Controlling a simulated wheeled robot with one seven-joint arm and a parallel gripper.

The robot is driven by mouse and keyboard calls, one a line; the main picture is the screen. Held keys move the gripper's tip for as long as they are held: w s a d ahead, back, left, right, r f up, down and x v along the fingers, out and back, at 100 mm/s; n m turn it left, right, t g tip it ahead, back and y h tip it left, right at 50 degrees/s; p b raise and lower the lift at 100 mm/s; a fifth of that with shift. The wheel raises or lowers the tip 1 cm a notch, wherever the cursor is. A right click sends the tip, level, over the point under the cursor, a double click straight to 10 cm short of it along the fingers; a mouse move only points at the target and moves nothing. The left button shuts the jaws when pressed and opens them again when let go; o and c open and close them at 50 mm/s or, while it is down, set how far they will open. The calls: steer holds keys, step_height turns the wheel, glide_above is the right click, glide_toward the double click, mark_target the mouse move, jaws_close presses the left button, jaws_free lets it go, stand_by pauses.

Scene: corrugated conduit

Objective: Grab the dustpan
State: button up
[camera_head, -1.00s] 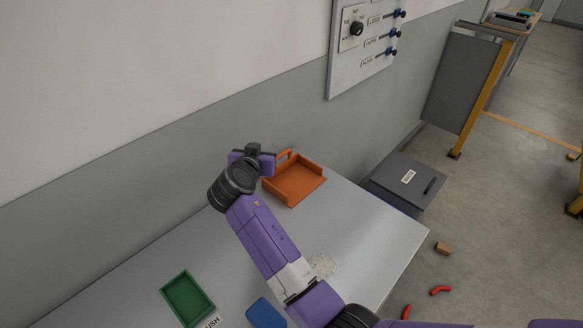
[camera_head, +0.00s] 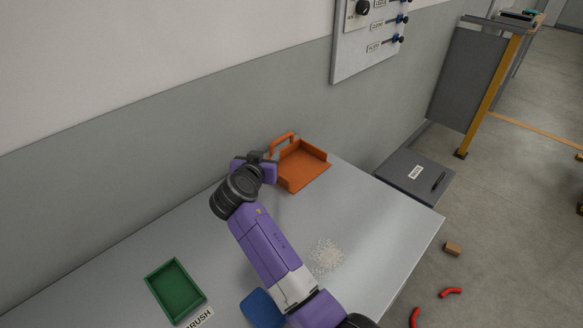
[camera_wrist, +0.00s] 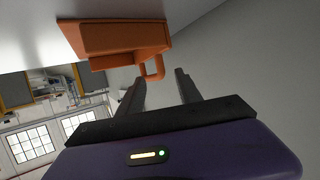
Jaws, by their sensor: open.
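The orange dustpan (camera_head: 301,166) lies on the grey table against the wall at the back, with its loop handle (camera_head: 283,143) at its left rear. It also shows in the wrist view (camera_wrist: 112,38), where its handle (camera_wrist: 155,68) points toward the space between my fingers. My gripper (camera_wrist: 160,88) is open and empty, its two fingertips just short of the handle, one on each side of its line. In the head view my wrist hides the fingers, just left of the dustpan.
A green tray (camera_head: 176,290) and a blue object (camera_head: 262,308) lie on the table (camera_head: 385,235) at the front. A patch of pale crumbs (camera_head: 327,256) lies right of my arm. A panel with switches (camera_head: 372,35) hangs on the wall. A grey box (camera_head: 415,174) stands beyond the table's right edge.

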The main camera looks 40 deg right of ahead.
mark_target(271, 149)
steer(key=b+x, duration=0.2)
steer(key=x, duration=0.5)
steer(key=shift+w+d+f+b, duration=0.15)
steer(key=shift+w+d+b, duration=0.1)
steer(key=shift+b, duration=0.15)
jaws_close()
